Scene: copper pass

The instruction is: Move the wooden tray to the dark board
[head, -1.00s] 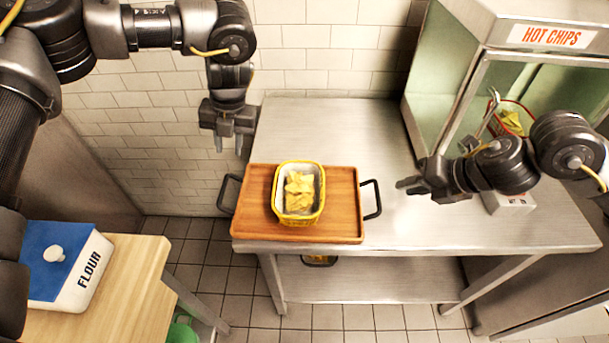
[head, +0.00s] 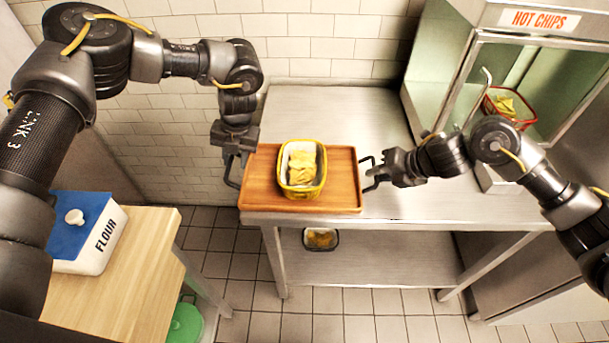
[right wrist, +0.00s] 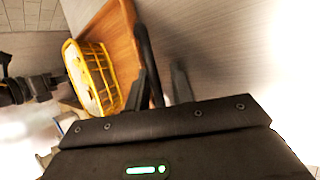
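The wooden tray (head: 335,190) lies on the steel table's front left part, with a yellow basket of chips (head: 302,168) on it. It also shows in the right wrist view (right wrist: 118,45). My left gripper (head: 237,160) points down at the tray's left handle (head: 230,172), its fingers apart; contact is unclear. My right gripper (head: 374,178) is at the right handle (head: 366,162). In the right wrist view, my right gripper (right wrist: 160,88) has its fingers apart, with the dark handle (right wrist: 146,50) between or just beside them. I cannot make out the dark board.
The steel table (head: 430,195) is clear behind and right of the tray. A hot chips cabinet (head: 500,70) with a red basket (head: 510,105) stands at the right. A light wood counter (head: 125,275) with a flour box (head: 85,235) is at lower left. Another basket (head: 320,239) sits on the lower shelf.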

